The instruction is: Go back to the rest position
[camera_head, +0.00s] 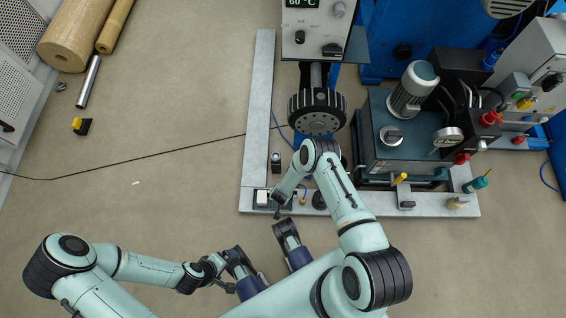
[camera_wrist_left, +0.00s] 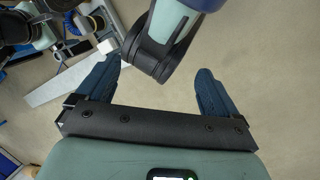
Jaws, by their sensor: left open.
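My left gripper (camera_head: 231,273) is low in the head view, left of centre, over the floor. The left wrist view shows its two dark blue fingers (camera_wrist_left: 164,95) spread wide with nothing between them. A pale green arm link with a black joint ring crosses the top of that view. My right gripper (camera_head: 279,207) points down at the front left corner of the machine's grey base frame (camera_head: 258,100), close to a small white block (camera_head: 261,197). Its fingers are small and dark, so I cannot tell their opening or whether they touch anything.
The winder's black chuck (camera_head: 317,112) and a blue-grey motor unit (camera_head: 385,150) stand beyond my right arm. A black cable (camera_head: 130,160) crosses the floor. Wooden rollers (camera_head: 75,35), a metal rod (camera_head: 88,82) and a yellow-black piece (camera_head: 82,126) lie upper left.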

